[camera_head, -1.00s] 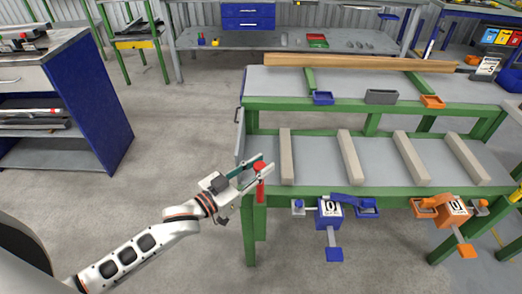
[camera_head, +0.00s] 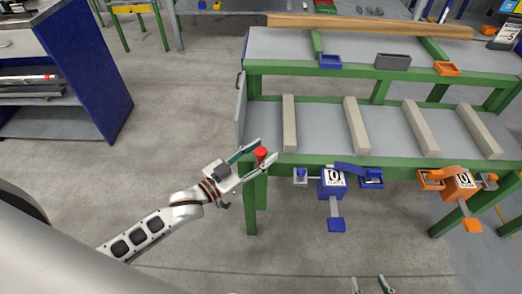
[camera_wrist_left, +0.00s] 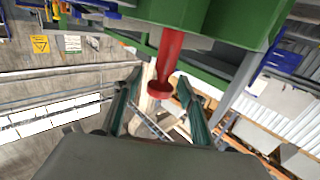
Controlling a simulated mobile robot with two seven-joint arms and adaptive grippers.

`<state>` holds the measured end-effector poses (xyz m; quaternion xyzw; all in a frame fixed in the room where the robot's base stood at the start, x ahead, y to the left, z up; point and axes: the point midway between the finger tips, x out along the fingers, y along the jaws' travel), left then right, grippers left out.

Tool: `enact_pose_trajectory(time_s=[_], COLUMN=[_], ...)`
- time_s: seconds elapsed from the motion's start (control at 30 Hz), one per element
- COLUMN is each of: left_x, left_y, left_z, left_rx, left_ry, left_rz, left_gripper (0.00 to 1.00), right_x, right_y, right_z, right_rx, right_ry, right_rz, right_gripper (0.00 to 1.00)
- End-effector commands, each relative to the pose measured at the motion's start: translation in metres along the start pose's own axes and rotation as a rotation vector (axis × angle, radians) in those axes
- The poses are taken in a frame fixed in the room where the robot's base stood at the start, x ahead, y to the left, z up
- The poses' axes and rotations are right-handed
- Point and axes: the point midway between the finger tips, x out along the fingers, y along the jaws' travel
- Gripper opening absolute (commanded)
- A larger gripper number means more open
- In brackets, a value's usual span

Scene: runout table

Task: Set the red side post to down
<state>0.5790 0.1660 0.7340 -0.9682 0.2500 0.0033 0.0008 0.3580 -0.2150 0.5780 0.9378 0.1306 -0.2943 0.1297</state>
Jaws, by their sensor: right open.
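The red side post (camera_head: 261,152) is at the near left corner of the green-framed table, its round red head on top. My left gripper (camera_head: 262,148) is open at that corner, with its fingers at either side of the post. In the left wrist view the red post (camera_wrist_left: 168,62) runs from a green beam to its round head, which lies between the open fingers (camera_wrist_left: 158,103) with gaps beside it. I cannot tell any contact. The fingers partly hide the lower shaft in the head view. My right gripper (camera_head: 369,286) shows only fingertips at the bottom edge, apart and empty.
The table's grey lower top (camera_head: 320,132) carries several pale bars. A blue clamp unit (camera_head: 332,183) and an orange one (camera_head: 459,186) hang on its front edge. A blue cabinet (camera_head: 100,80) stands left. Floor between cabinet and table is clear.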

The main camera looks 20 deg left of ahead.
Motion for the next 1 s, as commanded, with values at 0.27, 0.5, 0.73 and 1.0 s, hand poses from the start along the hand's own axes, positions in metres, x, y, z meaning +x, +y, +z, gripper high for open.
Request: enact_pose_trajectory(time_s=[0.27,0.5,0.73,1.0], left_x=[0.000,-0.018,-0.063,-0.106], left_y=[-0.001,0.000,0.000,0.000], left_z=[-0.003,-0.001,-0.001,-0.001], left_rx=[0.000,-0.002,-0.001,0.000], left_ry=[0.005,0.003,0.000,0.002], left_rz=[0.000,0.000,0.000,0.000], left_gripper=[0.42,0.42,0.42,0.42], right_x=[0.000,0.000,0.000,0.000], right_y=[-0.002,-0.002,-0.001,-0.001], right_z=[0.006,0.004,0.003,0.003], right_rx=[-0.001,0.000,0.000,0.001], right_ry=[-0.009,-0.007,-0.006,-0.005], right_rz=[-0.005,-0.004,-0.003,-0.002], right_gripper=[0.42,0.42,0.42,0.42])
